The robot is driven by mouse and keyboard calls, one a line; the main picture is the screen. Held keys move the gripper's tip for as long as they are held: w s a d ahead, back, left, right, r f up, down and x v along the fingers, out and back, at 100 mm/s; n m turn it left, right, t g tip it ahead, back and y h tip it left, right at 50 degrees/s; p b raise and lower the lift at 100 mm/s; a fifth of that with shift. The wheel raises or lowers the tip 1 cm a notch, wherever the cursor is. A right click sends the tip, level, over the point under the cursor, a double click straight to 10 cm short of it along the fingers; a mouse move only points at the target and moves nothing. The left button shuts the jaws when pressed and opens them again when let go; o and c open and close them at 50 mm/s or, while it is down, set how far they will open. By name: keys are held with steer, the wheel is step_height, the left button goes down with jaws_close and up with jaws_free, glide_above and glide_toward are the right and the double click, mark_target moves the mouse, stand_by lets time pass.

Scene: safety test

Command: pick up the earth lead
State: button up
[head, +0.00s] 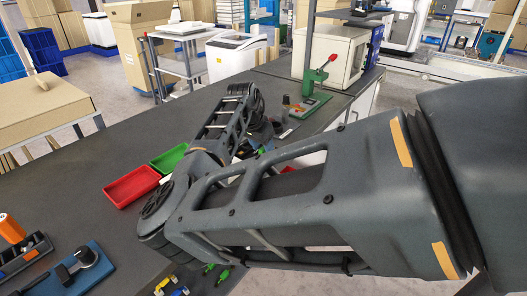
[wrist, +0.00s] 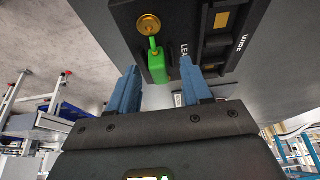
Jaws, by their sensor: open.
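The earth lead appears to be the green piece (wrist: 157,68) in the wrist view, with a thin green stem running to a round brass terminal (wrist: 149,26) on a dark panel (wrist: 178,15). Part of a label reading "LEA" shows beside it. My gripper (wrist: 160,72) is open, its two blue fingers on either side of the green piece's lower end. A gap shows on both sides, so it is not gripped. In the head view my arm hides most of the place where my gripper works.
The dark bench (head: 85,190) carries a red tray (head: 131,187), a green tray (head: 169,158) and a green lever press (head: 314,92). Small green and yellow pieces (head: 210,268) lie near the front edge. A blue-based device (head: 72,272) stands front left. Bare bench lies left of the trays.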

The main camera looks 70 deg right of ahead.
steer(key=shift+c, duration=0.3)
jaws_close()
steer(key=shift+r, duration=0.15)
